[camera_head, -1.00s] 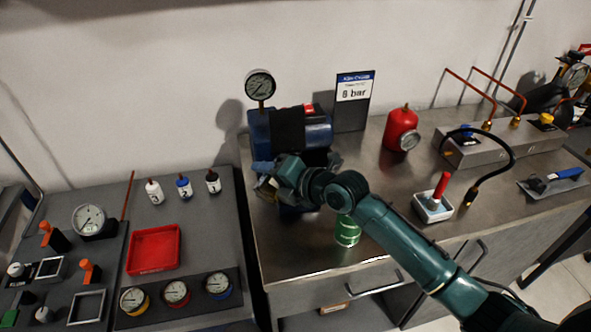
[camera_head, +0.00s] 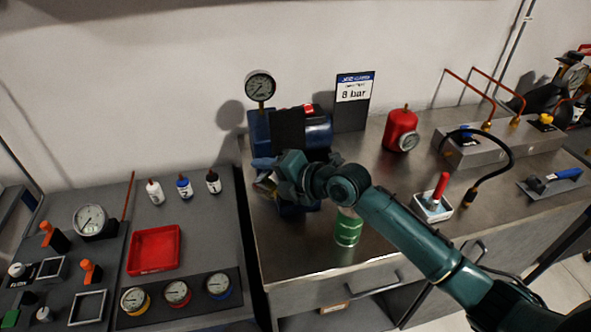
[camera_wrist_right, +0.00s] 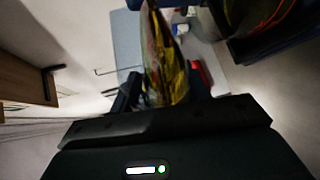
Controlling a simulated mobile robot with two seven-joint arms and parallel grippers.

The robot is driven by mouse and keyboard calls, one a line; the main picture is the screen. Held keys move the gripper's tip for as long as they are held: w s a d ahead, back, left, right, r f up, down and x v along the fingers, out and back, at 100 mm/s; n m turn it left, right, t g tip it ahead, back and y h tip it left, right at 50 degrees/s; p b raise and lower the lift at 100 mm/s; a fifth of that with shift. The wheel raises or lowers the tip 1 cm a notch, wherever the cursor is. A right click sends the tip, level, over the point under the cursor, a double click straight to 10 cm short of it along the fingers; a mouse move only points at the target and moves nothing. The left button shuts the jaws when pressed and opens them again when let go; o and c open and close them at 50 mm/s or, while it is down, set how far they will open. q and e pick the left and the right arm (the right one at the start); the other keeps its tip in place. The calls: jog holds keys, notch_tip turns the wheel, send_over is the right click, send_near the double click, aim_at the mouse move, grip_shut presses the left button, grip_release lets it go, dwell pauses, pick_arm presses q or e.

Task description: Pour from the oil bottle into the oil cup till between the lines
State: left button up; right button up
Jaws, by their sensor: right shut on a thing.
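My right arm reaches in from the lower right to the blue compressor (camera_head: 318,130) on the steel bench. My right gripper (camera_head: 268,181) is in front of the compressor's left part, shut on a yellowish thing that looks like the oil bottle (camera_head: 262,187). In the right wrist view the oil bottle (camera_wrist_right: 166,62) is a tilted, yellow and dark shape between the fingers. Its mouth and any flow of oil cannot be made out. I cannot make out the oil cup or its lines; the gripper and arm cover that area. My left gripper is not in view.
A green can (camera_head: 348,228) stands on the bench close to my right forearm. A dial gauge (camera_head: 260,86) rises above the compressor, with an 8 bar sign (camera_head: 353,100) behind. A red tank (camera_head: 401,130) stands to the right. A red tray (camera_head: 154,249) lies on the left table.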

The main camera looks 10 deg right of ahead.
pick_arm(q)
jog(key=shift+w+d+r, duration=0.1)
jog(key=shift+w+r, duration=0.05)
pick_arm(e)
jog(key=shift+s+a, duration=0.25)
pick_arm(q)
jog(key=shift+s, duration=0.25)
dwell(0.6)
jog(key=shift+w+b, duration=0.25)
jog(key=shift+b, duration=0.05)
pick_arm(e)
jog(key=shift+m, duration=0.3)
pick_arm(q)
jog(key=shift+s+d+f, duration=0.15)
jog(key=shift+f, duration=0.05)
pick_arm(e)
jog(key=shift+f, duration=0.15)
dwell(1.1)
pick_arm(q)
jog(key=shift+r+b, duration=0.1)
jog(key=shift+b, duration=0.2)
pick_arm(e)
jog(key=shift+m, duration=0.3)
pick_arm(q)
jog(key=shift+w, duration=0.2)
